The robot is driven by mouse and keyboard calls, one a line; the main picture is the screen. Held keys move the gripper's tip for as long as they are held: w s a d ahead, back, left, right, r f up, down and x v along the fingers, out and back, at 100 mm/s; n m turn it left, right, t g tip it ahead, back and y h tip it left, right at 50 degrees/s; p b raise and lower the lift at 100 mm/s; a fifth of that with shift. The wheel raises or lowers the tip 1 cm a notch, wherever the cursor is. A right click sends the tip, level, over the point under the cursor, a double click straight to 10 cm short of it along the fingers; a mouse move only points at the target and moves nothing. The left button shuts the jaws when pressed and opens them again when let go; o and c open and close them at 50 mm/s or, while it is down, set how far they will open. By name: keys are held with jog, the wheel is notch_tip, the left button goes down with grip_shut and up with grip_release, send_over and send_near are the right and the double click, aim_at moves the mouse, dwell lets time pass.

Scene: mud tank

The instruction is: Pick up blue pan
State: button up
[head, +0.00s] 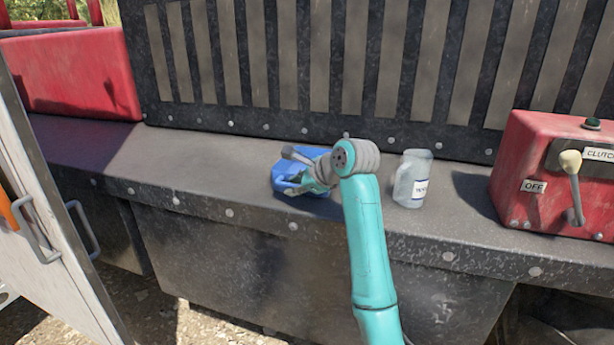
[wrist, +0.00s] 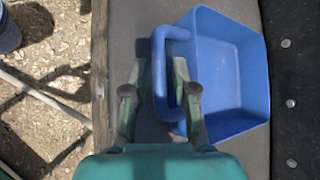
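The blue pan (head: 285,173) sits on the dark metal ledge, partly hidden behind my arm in the head view. In the wrist view the blue pan (wrist: 228,65) is an angular open tub with a looped handle on its left side. My gripper (wrist: 159,72) is open, with one finger on each side of the handle. The right finger is between the handle and the pan wall. A gap shows between the left finger and the handle; contact on the right is unclear.
A translucent jug (head: 412,178) stands on the ledge (head: 150,160) right of my arm. A red control box (head: 545,180) with a lever is farther right. A slatted dark wall (head: 330,60) rises behind. The ledge left of the pan is clear. A blue bucket (wrist: 8,32) stands on the ground below.

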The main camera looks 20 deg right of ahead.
jog(key=shift+w+a+f, duration=0.25)
jog(key=shift+w+f, duration=0.2)
jog(key=shift+w, duration=0.05)
grip_shut()
jog(key=shift+r, duration=0.1)
